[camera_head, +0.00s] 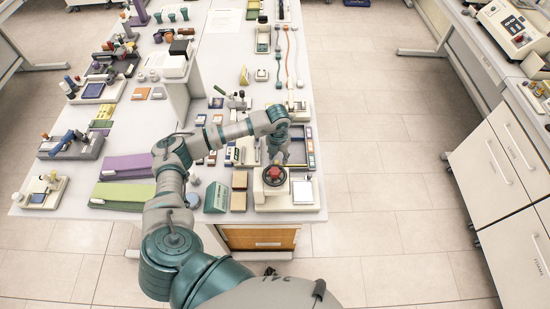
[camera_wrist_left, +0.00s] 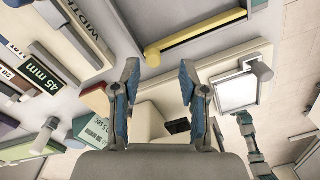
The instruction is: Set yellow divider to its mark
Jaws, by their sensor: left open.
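The yellow divider (camera_wrist_left: 200,32) shows in the left wrist view as a long yellow bar with a rounded end, lying along the near edge of a grey tray (camera_wrist_left: 165,14). Its mark cannot be made out. My left gripper (camera_wrist_left: 160,82) is open, with nothing between its fingers. In that view the divider's rounded end lies just beyond the gap between the fingertips. In the head view my left gripper (camera_head: 277,158) points down beside the tray (camera_head: 309,145), and my arm hides part of it.
A device with a red knob (camera_head: 274,175) and a pale square plate (camera_head: 303,191) stands at the table's near right corner. A green block (camera_head: 216,197) and a wooden-coloured block (camera_head: 239,180) stand left of it. Floor lies open right of the table.

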